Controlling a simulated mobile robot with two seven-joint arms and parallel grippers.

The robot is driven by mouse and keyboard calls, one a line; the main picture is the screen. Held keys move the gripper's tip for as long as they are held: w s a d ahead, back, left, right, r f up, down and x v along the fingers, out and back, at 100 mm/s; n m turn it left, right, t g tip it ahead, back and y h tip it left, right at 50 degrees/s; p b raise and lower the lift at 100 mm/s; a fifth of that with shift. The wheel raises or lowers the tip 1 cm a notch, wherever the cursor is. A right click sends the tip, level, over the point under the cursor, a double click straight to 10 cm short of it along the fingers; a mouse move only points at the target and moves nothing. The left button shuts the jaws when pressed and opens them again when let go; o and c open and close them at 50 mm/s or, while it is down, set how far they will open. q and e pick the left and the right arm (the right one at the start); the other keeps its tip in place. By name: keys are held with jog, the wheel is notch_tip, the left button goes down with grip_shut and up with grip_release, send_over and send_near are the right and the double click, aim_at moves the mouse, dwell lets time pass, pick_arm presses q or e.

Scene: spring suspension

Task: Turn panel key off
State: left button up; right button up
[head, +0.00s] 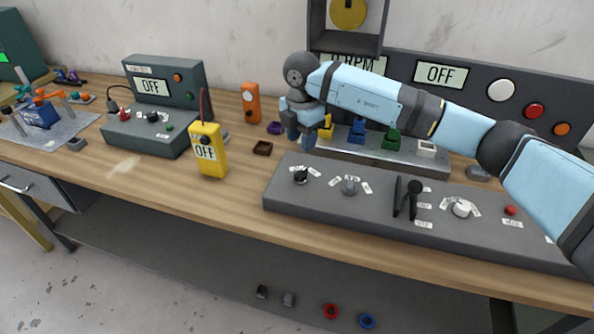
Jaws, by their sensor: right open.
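The dark grey control panel (330,213) lies along the front of the bench, with a black knob (300,177), a grey knob or key-like control (350,186), black levers (407,197), a white knob (462,208) and a red button (510,210). I cannot tell for sure which control is the key. My right gripper (300,140) points down, open and empty, above and behind the panel's left end, apart from the black knob. My right arm reaches in from the right and covers part of the rear display panel. My left gripper is not in view.
Behind the panel, a grey tray (375,155) holds colored blocks. A rear panel display (440,74) reads OFF. A yellow meter (207,150) and a grey instrument (165,85) also read OFF. An orange device (250,102) stands farther back. Bare wood lies left of the panel.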

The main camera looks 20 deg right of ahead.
aim_at(301, 171)
notch_tip(301, 171, down, 11)
jog(key=shift+r, duration=0.15)
grip_shut()
